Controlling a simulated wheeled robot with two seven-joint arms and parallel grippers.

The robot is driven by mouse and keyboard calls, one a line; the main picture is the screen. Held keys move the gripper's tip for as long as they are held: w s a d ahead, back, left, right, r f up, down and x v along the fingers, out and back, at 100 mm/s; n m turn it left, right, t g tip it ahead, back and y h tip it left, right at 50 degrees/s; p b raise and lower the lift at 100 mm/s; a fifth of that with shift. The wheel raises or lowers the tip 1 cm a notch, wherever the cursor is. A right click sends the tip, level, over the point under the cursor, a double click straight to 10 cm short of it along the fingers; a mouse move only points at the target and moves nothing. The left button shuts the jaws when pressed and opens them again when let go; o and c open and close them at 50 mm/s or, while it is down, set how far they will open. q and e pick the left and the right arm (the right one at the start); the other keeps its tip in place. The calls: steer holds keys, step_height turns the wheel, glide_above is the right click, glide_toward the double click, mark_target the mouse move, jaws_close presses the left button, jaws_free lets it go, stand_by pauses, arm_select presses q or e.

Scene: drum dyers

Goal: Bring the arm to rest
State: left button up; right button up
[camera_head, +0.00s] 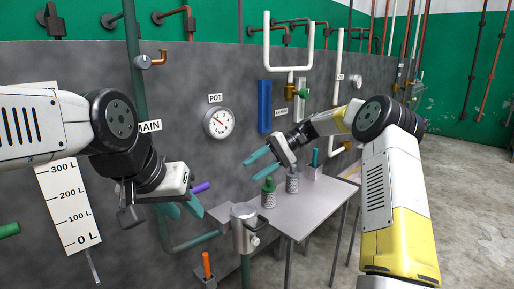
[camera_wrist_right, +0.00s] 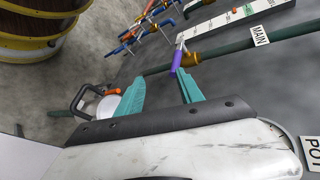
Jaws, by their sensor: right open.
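My right gripper (camera_head: 257,160) is in the middle of the head view, above the grey bench, pointing left. Its two teal fingers are apart with nothing between them. In the right wrist view the same open gripper (camera_wrist_right: 160,92) shows its fingers spread, with the purple handle (camera_wrist_right: 177,61) beyond the right fingertip. The purple handle also shows just right of the left gripper in the head view (camera_head: 201,187).
The grey bench (camera_head: 305,212) holds a green-topped container (camera_head: 268,194) and a grey container (camera_head: 292,183). A round gauge (camera_head: 219,122) and pipes line the wall. The floor (camera_head: 468,190) at the right is clear.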

steer(key=s+d+r+t+h, duration=0.3)
steer(key=s+r, duration=0.1)
steer(key=s, duration=0.4)
steer(key=s+d+r+t+h, duration=0.3)
steer(key=s+h, duration=0.1)
steer(key=s, duration=0.4)
steer(key=s+d+f+m+t+h, duration=0.1)
steer(key=s+d+t, duration=0.4)
steer(key=s, duration=0.9)
steer(key=d+h, duration=0.1)
steer(key=d, duration=0.2)
steer(key=shift+d+f+m+t, duration=0.3)
